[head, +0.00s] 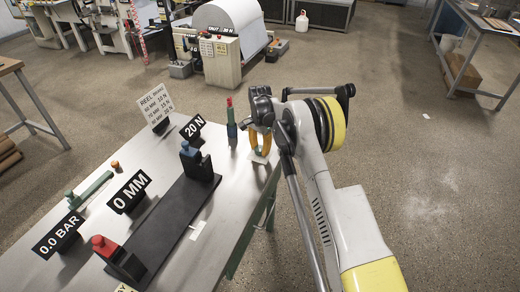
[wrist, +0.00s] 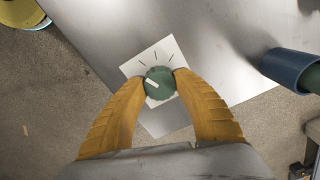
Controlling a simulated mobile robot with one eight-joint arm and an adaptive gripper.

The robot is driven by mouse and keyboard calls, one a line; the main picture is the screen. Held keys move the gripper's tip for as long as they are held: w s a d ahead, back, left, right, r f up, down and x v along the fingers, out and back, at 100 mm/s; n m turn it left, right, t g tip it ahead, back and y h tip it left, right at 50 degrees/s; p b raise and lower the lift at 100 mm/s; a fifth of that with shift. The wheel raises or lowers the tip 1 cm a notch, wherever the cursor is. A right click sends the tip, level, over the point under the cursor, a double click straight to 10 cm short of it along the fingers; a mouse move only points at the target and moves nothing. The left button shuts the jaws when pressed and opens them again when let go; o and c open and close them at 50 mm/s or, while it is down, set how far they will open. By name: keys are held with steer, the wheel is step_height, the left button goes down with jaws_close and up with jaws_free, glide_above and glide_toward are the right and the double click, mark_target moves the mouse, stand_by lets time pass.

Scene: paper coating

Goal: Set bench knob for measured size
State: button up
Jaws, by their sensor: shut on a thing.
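The bench knob (wrist: 163,77) is round and green with a white pointer line, on a white dial plate (wrist: 150,58) with several dark tick marks. The pointer lies toward the left in the wrist view. My gripper (wrist: 160,84) has its two yellow fingers on either side of the knob, shut on it. In the head view my gripper (head: 259,146) points down at the bench's right edge; the knob is hidden there, and part of the plate (head: 258,157) shows.
A white reel brake sign (head: 155,104) lists sizes in MM against N. A display (head: 58,237) reads 0.0 BAR. A dark rail (head: 165,232) carries blue-topped and red-topped blocks. A red-tipped blue-green post (head: 231,122) stands close left of my gripper.

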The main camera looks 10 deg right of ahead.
mark_target(260, 149)
steer(key=shift+m, duration=0.5)
steer(key=o, duration=1.2)
step_height(260, 149, up, 12)
